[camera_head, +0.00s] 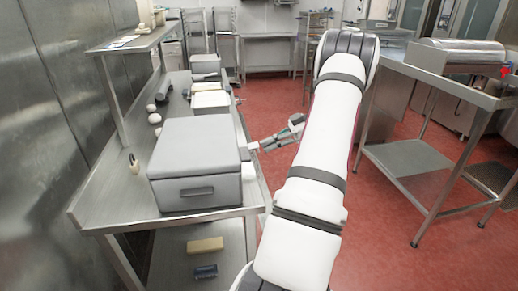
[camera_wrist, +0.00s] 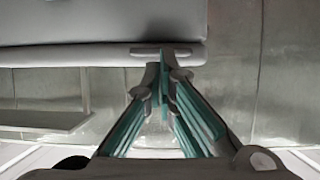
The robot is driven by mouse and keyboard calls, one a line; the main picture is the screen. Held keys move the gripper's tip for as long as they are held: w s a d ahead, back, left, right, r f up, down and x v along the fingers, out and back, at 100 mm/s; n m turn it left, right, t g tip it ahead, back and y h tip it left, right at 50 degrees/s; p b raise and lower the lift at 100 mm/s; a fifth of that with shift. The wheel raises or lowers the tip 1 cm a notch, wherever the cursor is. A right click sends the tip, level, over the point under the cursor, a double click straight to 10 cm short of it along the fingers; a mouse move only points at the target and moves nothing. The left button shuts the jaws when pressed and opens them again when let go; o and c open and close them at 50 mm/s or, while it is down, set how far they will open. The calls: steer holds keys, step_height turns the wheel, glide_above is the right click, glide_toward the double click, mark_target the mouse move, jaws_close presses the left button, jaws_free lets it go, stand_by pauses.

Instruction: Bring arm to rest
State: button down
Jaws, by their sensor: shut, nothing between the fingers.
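My white arm reaches forward from the bottom of the head view and bends back, with my gripper (camera_head: 254,147) pointing left at the right side of a large grey lidded box (camera_head: 195,150). In the wrist view my gripper (camera_wrist: 163,62) has its teal-lined fingers drawn together at the tips, with nothing between them. The tips are close to a grey handle-like bar (camera_wrist: 160,50) on the box edge. I cannot tell whether they touch it.
The box stands on a steel table (camera_head: 105,195) along the left wall, with a raised shelf (camera_head: 130,40) behind. A wheeled steel table (camera_head: 440,85) stands at right. Red floor (camera_head: 395,225) between is clear. A tan block (camera_head: 205,244) lies on the lower shelf.

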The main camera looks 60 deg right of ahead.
steer(key=v, duration=0.7)
steer(key=shift+s+d, duration=0.2)
steer(key=shift+r, duration=0.15)
steer(key=w+a+r+m+g, duration=0.1)
steer(key=w+a+r+g, duration=0.2)
steer(key=w+a+r, duration=0.35)
steer(key=w+a+r+m+g, duration=0.1)
steer(key=w+a+r+g, duration=0.2)
steer(key=w+a, duration=0.65)
steer(key=a+r+m+g+h, duration=0.2)
steer(key=a+r+g+h, duration=0.15)
steer(key=a, duration=1.35)
steer(key=s+a+m+t+h, duration=0.1)
steer(key=s+a+t+h, duration=0.1)
steer(key=s+a, duration=0.3)
steer(key=s+a+m+t+h, duration=0.2)
steer(key=s+a, duration=0.4)
steer(key=a, duration=0.7)
steer(key=shift+s+a, duration=0.15)
steer(key=shift+a, duration=0.25)
steer(key=shift+r, duration=0.1)
